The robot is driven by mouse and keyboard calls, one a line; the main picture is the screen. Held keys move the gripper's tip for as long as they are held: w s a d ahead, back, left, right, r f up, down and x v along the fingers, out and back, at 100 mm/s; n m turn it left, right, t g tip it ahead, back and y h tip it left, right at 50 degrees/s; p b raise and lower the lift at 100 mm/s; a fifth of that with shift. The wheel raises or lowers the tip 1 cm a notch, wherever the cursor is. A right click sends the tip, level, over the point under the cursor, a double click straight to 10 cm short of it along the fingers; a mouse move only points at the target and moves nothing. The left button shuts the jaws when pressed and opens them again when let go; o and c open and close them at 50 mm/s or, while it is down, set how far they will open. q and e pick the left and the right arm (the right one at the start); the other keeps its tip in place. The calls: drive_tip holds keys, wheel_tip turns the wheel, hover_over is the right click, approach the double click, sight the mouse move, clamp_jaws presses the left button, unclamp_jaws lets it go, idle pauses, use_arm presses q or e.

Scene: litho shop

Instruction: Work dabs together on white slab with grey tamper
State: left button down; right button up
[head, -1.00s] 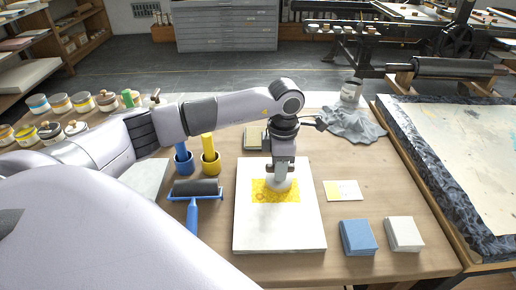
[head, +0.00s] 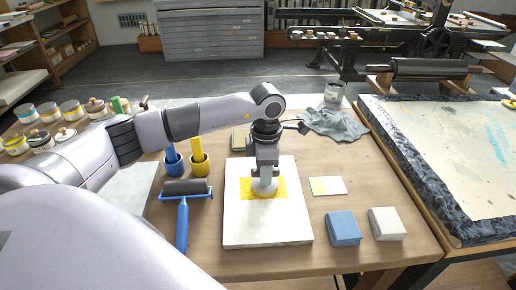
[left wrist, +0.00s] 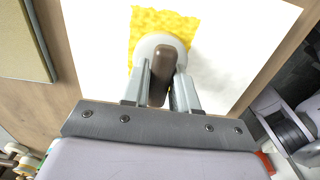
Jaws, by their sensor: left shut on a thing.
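The white slab (head: 268,225) lies flat on the table in the head view, and its bare surface also shows in the left wrist view (left wrist: 228,50). A mottled yellow patch (head: 280,186) covers part of its upper half; it also shows in the left wrist view (left wrist: 165,18). My left gripper (head: 265,172) is above the patch, pointing down. It is shut on the brown handle of the grey tamper (head: 265,187). The tamper's pale round base (left wrist: 150,44) is over the yellow and appears to touch it. It hides the yellow beneath. My right gripper is not in view.
A blue-handled roller (head: 184,190) lies left of the slab. Blue (head: 173,160) and yellow (head: 199,163) pots stand behind it. A card (head: 327,186), a blue block (head: 343,228) and a white block (head: 387,223) are to the right. A grey cloth (head: 335,122) lies behind.

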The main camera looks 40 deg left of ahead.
use_arm(q)
drive_tip(key=r+p, duration=0.1)
drive_tip(key=r, duration=0.1)
drive_tip(key=r+p, duration=0.1)
drive_tip(key=r, duration=0.2)
drive_tip(key=r+p, duration=0.1)
drive_tip(key=r, duration=0.2)
drive_tip(key=shift+s+p, duration=0.35)
drive_tip(key=shift+p, duration=0.05)
drive_tip(key=shift+r, duration=0.15)
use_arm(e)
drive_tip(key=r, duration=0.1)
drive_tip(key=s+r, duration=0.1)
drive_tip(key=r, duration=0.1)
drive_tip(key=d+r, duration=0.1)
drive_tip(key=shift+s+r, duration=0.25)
